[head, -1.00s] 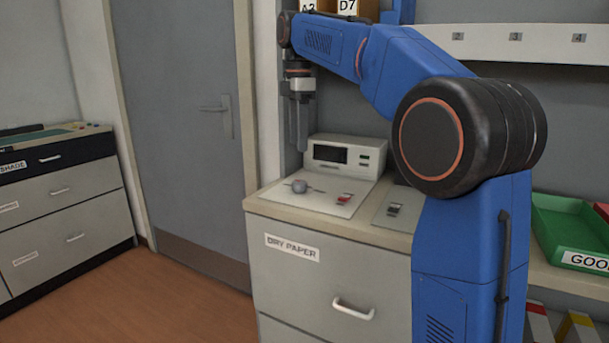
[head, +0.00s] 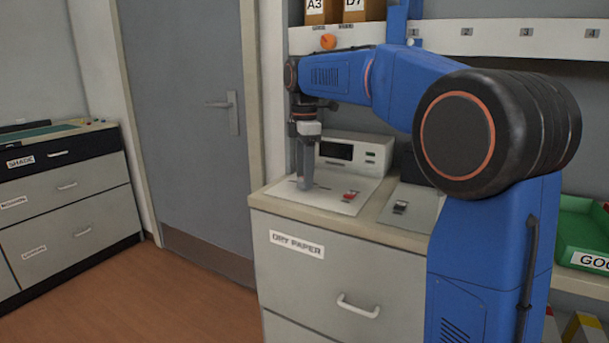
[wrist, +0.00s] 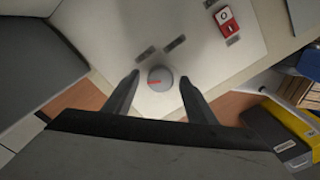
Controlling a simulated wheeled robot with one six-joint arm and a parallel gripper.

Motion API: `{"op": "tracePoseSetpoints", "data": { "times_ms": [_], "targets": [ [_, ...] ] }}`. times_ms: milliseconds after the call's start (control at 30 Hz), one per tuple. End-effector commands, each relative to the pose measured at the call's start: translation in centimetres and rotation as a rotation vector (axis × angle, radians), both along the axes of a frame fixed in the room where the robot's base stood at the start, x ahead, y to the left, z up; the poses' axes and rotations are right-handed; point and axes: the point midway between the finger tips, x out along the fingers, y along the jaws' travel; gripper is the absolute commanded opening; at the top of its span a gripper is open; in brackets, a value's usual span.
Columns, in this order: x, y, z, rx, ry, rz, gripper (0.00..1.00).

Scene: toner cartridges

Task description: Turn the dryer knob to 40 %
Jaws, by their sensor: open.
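The dryer knob (wrist: 160,79) is a round grey dial with a red pointer mark, seen from above in the wrist view. Its mark points to the left there. My gripper (wrist: 158,80) is open, with one finger on each side of the knob and a visible gap to both. In the head view my gripper (head: 305,186) points straight down over the dryer panel (head: 330,203) and hides the knob. The dryer's dark display (head: 336,151) stands behind it. Small dark labels near the knob are too blurred to read.
A red-and-white switch (head: 350,196) sits right of my gripper on the panel; it also shows in the wrist view (wrist: 226,19). A second panel with a dark switch (head: 400,207) is further right. The drawer below is labelled DRY PAPER (head: 297,244). A grey door (head: 190,130) stands left.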

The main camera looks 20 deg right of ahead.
Motion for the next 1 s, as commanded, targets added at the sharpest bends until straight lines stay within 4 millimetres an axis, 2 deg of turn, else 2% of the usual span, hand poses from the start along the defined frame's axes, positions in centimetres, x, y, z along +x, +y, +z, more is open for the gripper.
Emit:
{"op": "tracePoseSetpoints", "data": {
  "times_ms": [367,400,567,1000],
  "targets": [
    [-0.04,-0.01,-0.62,0.0,0.0,0.0,0.51],
    [-0.04,0.0,-0.61,0.0,0.0,0.0,0.46],
    [-0.04,0.0,-0.6,0.0,0.0,0.0,0.1],
    [-0.03,0.0,-0.58,0.0,0.0,-0.077,0.1]
  ]
}}
